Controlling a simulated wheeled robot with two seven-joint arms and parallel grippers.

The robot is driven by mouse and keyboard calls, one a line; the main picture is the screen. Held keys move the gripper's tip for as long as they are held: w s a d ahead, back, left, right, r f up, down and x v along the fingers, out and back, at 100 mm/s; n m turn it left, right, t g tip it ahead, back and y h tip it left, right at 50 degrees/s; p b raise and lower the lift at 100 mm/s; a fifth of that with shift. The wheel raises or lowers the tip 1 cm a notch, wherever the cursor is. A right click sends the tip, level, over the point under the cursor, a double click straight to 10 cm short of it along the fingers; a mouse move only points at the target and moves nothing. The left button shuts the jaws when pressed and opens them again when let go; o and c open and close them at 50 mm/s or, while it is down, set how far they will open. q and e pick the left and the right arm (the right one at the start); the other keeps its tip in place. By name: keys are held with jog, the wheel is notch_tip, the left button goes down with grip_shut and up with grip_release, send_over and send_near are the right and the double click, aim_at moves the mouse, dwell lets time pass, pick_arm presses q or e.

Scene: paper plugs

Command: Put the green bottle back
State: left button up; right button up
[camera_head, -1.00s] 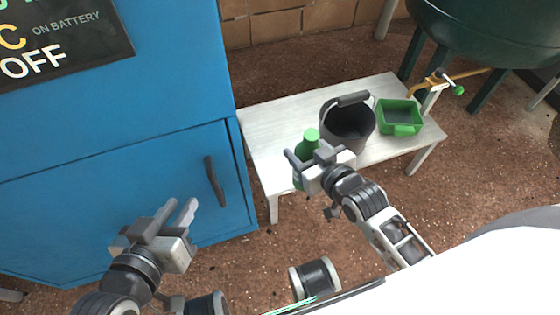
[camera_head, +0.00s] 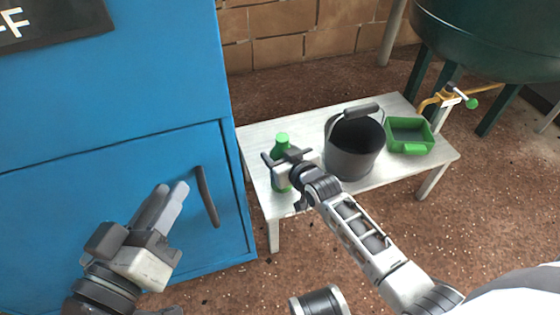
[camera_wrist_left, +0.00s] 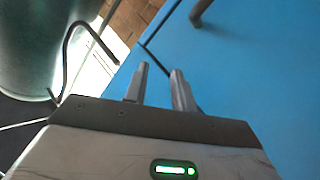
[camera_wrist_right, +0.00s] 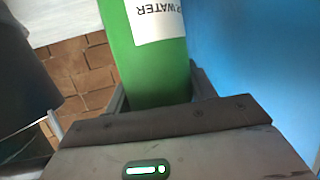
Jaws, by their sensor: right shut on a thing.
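The green bottle (camera_head: 281,145) is upright at the left end of the white bench (camera_head: 262,138). My right gripper (camera_head: 280,164) is shut on the bottle's side. In the right wrist view the bottle (camera_wrist_right: 145,65) stands between the fingers, with a white label reading "WATER". I cannot tell whether its base touches the bench top. My left gripper (camera_head: 172,200) is open and empty in front of the blue cabinet (camera_head: 110,180); its two fingers show apart with nothing between them in the left wrist view (camera_wrist_left: 158,85).
A dark bucket (camera_head: 352,163) with a raised handle stands on the bench, right of the bottle. A green tray (camera_head: 410,147) sits right of the bucket. The blue cabinet door with a dark handle (camera_head: 207,196) is close on the left. A green tank (camera_head: 490,35) stands behind right.

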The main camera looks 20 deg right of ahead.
jog(key=shift+f, duration=0.65)
pick_arm(q)
jog(key=shift+w+r+t, duration=0.15)
jog(key=shift+r+t, duration=0.15)
jog(key=shift+r, duration=0.1)
jog(key=shift+f, duration=0.1)
pick_arm(e)
jog(key=shift+f, duration=0.15)
jog(key=o, duration=0.9)
pick_arm(q)
jog(key=shift+w+r, duration=0.1)
jog(key=shift+r, duration=0.1)
